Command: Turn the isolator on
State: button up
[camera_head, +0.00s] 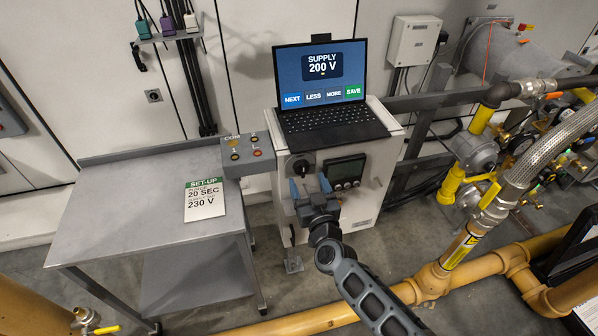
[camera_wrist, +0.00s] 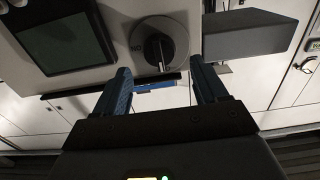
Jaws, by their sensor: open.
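The isolator looks to be the round black rotary knob (camera_head: 301,166) on the front of the pale cabinet (camera_head: 372,178), left of a dark display panel (camera_head: 344,172). In the wrist view the knob (camera_wrist: 158,50) sits on a grey round plate, with its grip bar about upright in the picture. My gripper (camera_head: 310,185) is open and empty, its blue fingers pointing at the cabinet just below the knob. In the wrist view my gripper (camera_wrist: 163,84) has one finger to each side of the knob's line, and the knob appears beyond the tips. No contact shows.
A laptop (camera_head: 322,82) reading "SUPPLY 200 V" stands on the cabinet. A grey button box (camera_head: 248,155) adjoins it at left, beside a metal table (camera_head: 120,215) with a set-up card (camera_head: 204,199). Yellow pipes (camera_head: 445,272) run at right and along the floor.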

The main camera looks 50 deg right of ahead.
aim_at(303, 172)
jog(key=shift+x, duration=2.25)
jog(key=c, duration=1)
jog(key=shift+c, duration=0.2)
